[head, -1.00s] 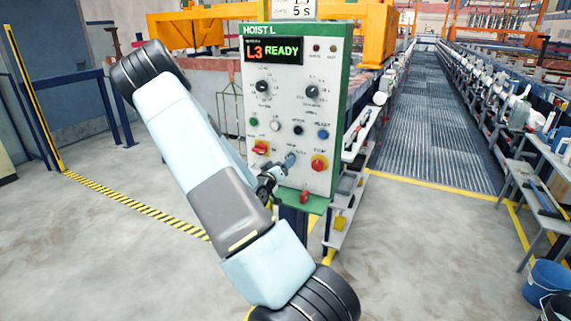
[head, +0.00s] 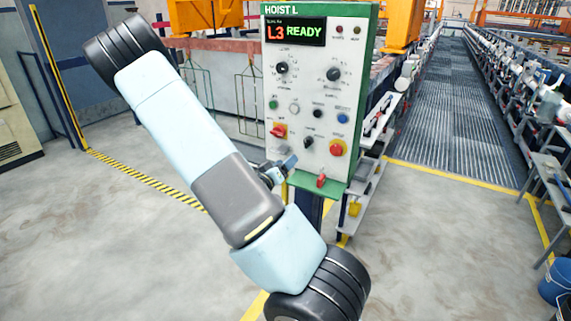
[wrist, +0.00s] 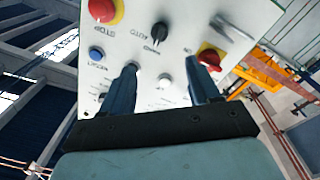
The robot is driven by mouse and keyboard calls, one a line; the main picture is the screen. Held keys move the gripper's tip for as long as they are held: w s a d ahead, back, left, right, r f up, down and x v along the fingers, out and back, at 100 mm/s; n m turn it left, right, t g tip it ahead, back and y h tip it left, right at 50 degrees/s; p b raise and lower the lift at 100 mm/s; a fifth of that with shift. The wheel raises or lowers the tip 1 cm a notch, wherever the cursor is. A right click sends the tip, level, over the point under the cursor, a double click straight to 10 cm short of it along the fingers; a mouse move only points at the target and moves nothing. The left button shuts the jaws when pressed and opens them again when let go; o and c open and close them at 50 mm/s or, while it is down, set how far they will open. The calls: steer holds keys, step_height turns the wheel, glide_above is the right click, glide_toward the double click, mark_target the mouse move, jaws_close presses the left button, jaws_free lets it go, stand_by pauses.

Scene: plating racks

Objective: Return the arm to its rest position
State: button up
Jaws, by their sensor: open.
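My gripper (head: 284,166) is open and empty, partly hidden behind my own arm in the head view. It is in front of the lower left of the white control panel (head: 305,110), which has a green frame and reads "HOIST L" and "L3 READY". In the wrist view, my two dark blue fingers (wrist: 163,68) stand apart with the panel face (wrist: 185,20) beyond them. A black selector knob (wrist: 159,34) is beyond the fingertips, with nothing held; this knob also shows in the head view (head: 308,142).
A red-and-yellow switch (head: 278,131) and a red round button (head: 337,148) are on the panel. A red lever (head: 321,180) is at its lower edge. Shelves (head: 368,180) stand close behind the panel on the right. The floor (head: 110,240) at left is clear.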

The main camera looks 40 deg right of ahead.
stand_by(0.4)
steer(key=w+a+r+t+y, duration=0.1)
steer(key=w+a+r+y, duration=0.2)
steer(key=a+y, duration=0.45)
steer(key=w+a+r+t+y, duration=0.1)
steer(key=w+a+r+y, duration=0.15)
steer(key=a+y, duration=0.45)
steer(key=s+a+r+n+y, duration=0.35)
steer(key=s+a+r, duration=0.35)
steer(key=a+r, duration=0.25)
steer(key=s+a+r+n+g, duration=0.1)
steer(key=s+r, duration=0.3)
steer(key=s, duration=0.5)
steer(key=s+a+r+n+g, duration=0.1)
steer(key=s+r, duration=0.4)
steer(key=s, duration=0.5)
steer(key=shift+s+a+r+n+g+h, duration=0.2)
steer(key=shift+s+a+n+g+h, duration=0.1)
steer(key=shift+n+g, duration=0.3)
